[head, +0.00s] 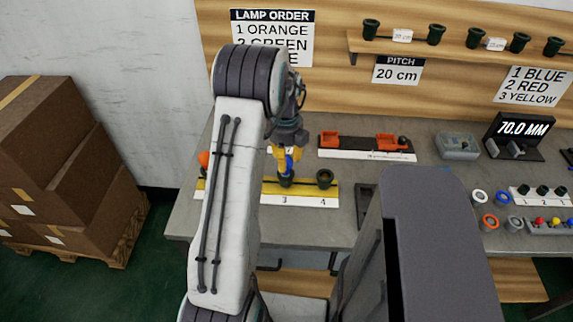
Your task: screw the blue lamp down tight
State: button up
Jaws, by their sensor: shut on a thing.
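My gripper (287,158) comes down from above and is shut on the blue lamp. The fingers hide most of the lamp, and I cannot tell how deep it sits in the socket. An orange lamp (204,159) shows at the left end of the board, partly behind my arm. The socket at number 4 (325,178) is empty.
A white board with orange holders (367,155) lies behind the yellow board. A dark flat thing (363,204) lies to the right. A grey box (458,146) and a display reading 70.0 MM (521,129) stand further right. Cardboard boxes (70,165) are stacked at left.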

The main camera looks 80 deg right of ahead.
jog(key=o, duration=1)
jog(key=n, duration=0.4)
jog(key=shift+n, duration=0.3)
jog(key=n, duration=0.4)
jog(key=shift+n, duration=0.3)
jog(key=n, duration=0.4)
jog(key=shift+n, duration=0.3)
jog(key=n, duration=0.4)
jog(key=shift+n, duration=0.3)
